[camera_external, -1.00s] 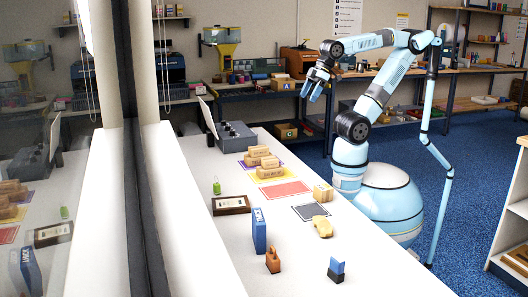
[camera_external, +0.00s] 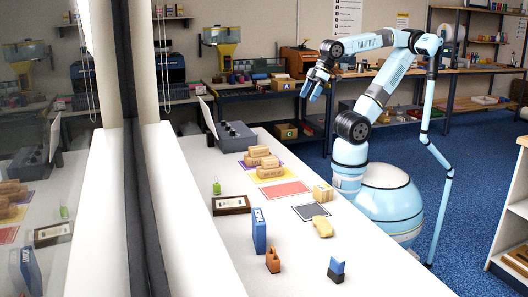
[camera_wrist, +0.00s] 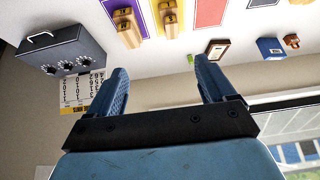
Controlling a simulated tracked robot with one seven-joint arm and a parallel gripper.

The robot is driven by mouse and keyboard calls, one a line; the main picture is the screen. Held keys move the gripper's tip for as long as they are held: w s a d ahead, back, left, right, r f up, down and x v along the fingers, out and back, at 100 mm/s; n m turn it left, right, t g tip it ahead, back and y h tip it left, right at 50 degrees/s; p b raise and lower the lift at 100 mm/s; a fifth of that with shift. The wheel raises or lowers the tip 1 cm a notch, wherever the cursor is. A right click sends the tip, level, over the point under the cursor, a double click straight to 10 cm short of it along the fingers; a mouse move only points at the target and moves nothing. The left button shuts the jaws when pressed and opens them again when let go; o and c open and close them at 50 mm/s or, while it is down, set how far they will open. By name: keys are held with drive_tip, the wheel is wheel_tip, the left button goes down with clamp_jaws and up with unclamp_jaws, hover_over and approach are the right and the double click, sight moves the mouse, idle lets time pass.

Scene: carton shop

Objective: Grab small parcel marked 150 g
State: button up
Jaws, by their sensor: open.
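Several small brown parcels (camera_external: 268,169) lie in a cluster on purple and yellow mats on the white table. Another brown parcel (camera_external: 322,193) sits apart on the right, behind a dark mat. Their markings are too small to read in the external view. In the wrist view two brown parcels show at the top, one on the purple mat (camera_wrist: 127,27) and one on the yellow mat (camera_wrist: 170,16); I cannot make out the weights. My gripper (camera_external: 311,94) is open and empty, raised high above the table. Its two blue fingers are wide apart in the wrist view (camera_wrist: 160,66).
A red mat (camera_external: 285,189) and a dark mat (camera_external: 311,212) lie on the table. A grey box with knobs (camera_external: 236,137) stands at the back. A framed sign (camera_external: 231,204), blue box (camera_external: 259,230), yellow object (camera_external: 323,228) and small blocks (camera_external: 273,261) stand nearer the front.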

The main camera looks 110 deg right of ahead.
idle(0.4)
drive_tip(key=shift+o, duration=0.8)
drive_tip(key=m+g+y, duration=0.8)
drive_tip(key=m+y, duration=0.5)
drive_tip(key=m, duration=0.3)
approach(320, 185)
drive_tip(key=x, duration=0.9)
drive_tip(key=shift+s+a+f, duration=0.2)
drive_tip(key=shift+a+f, duration=0.05)
drive_tip(key=shift+f, duration=0.15)
drive_tip(key=c, duration=1.2)
